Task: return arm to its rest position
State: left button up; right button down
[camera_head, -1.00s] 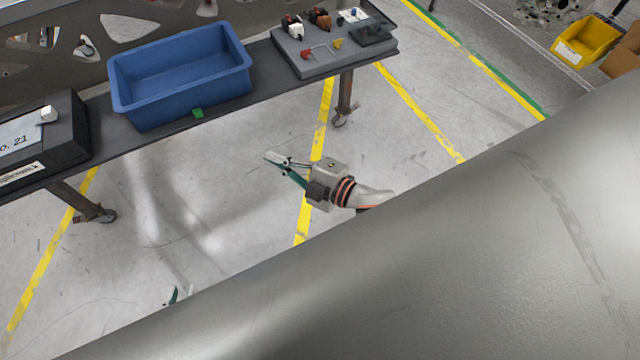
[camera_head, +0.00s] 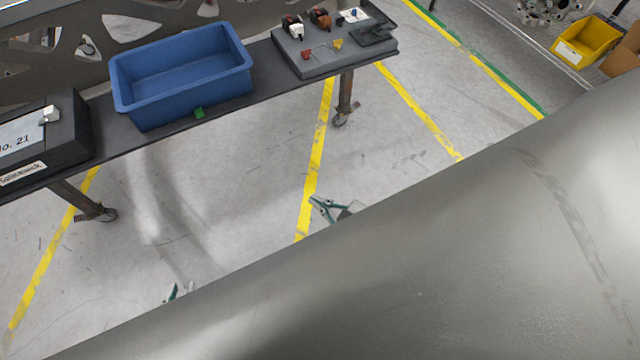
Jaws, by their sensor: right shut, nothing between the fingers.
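My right gripper (camera_head: 319,204) is low in front of the bench, over the floor near a yellow line. Only its teal fingers and a bit of its grey body show, and the rest of the arm is hidden. It is shut and holds nothing. My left gripper (camera_head: 179,291) is at the lower left of the view. Only its fingertips show, with a gap between them, and nothing is seen between them. Both grippers are apart from the bench and everything on it.
A dark bench (camera_head: 268,82) runs across the upper left. On it are a blue bin (camera_head: 183,107), a grey fixture board (camera_head: 335,62) with small parts, and a black box (camera_head: 70,135). A yellow bin (camera_head: 587,42) is at the upper right. The floor between is clear.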

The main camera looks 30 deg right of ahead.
jog(key=shift+s+f, duration=0.15)
jog(key=s+d+f+m+g+h, duration=0.1)
jog(key=s+f+m, duration=0.2)
jog(key=s, duration=0.2)
jog(key=shift+s+d+f+g, duration=0.15)
jog(key=shift+d+f+g, duration=0.15)
jog(key=shift+d, duration=0.05)
dwell(0.7)
